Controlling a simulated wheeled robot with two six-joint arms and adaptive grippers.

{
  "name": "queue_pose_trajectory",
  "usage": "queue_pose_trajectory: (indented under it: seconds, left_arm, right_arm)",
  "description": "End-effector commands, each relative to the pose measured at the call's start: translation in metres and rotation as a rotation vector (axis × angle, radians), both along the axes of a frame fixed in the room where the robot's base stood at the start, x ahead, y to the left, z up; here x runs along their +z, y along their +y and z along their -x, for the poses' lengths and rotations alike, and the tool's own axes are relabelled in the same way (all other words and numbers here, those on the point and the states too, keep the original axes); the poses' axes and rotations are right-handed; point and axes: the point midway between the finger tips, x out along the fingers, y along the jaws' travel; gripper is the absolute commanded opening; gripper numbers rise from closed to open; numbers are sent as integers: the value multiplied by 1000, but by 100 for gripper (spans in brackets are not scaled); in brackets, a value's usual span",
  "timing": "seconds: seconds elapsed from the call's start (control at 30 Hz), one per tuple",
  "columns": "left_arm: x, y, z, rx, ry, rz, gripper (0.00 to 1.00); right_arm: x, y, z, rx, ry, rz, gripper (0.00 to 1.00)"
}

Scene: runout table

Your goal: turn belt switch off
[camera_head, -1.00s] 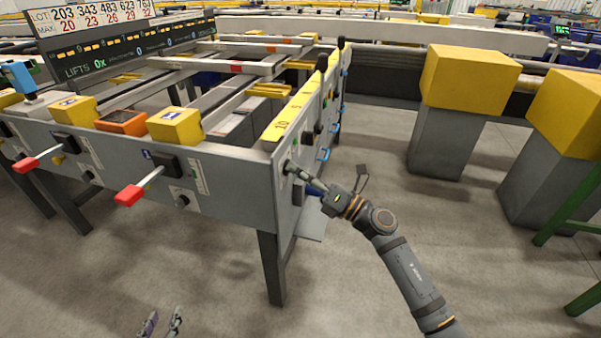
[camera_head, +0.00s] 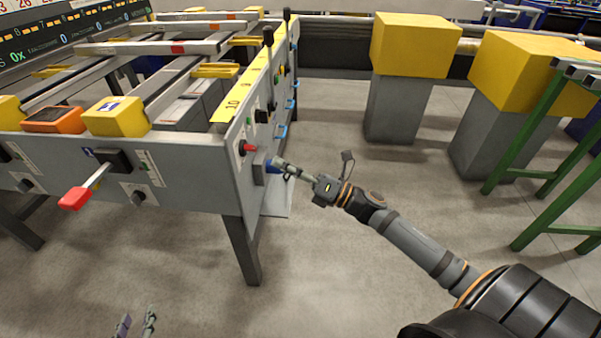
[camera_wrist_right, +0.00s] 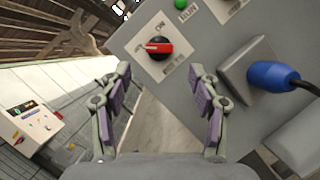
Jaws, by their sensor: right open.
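The belt switch is a red rotary knob on a black base with a white label; it shows on the table's grey end panel in the head view (camera_head: 249,149) and ahead of my right gripper in the right wrist view (camera_wrist_right: 158,47). The knob lies roughly crosswise in the wrist view, a pale mark at its left end; the small lettering is hard to read. My right gripper (camera_head: 280,167) is open and empty, apart from the panel; its fingers (camera_wrist_right: 161,80) spread below the knob. My left gripper (camera_head: 136,325) is open and empty at the bottom edge, far from the panel.
A blue plug (camera_wrist_right: 272,76) with a black cable juts from a grey socket box right of the knob. A green button (camera_wrist_right: 181,4) sits above. Yellow-topped pedestals (camera_head: 414,45) and a green frame (camera_head: 530,145) stand right. Floor between is clear.

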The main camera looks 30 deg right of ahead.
Motion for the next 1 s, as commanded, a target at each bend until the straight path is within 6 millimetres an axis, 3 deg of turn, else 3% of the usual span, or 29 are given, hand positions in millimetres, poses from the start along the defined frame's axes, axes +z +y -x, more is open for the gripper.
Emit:
queue_pose_trajectory:
  seconds: [0.4,1.0]
  left_arm:
    - [0,0,0,0,0,0,40]
    - [0,0,0,0,0,-1,40]
  right_arm:
    - [-12,-24,30,4,2,2,62]
    - [-12,-27,33,-1,0,-2,62]
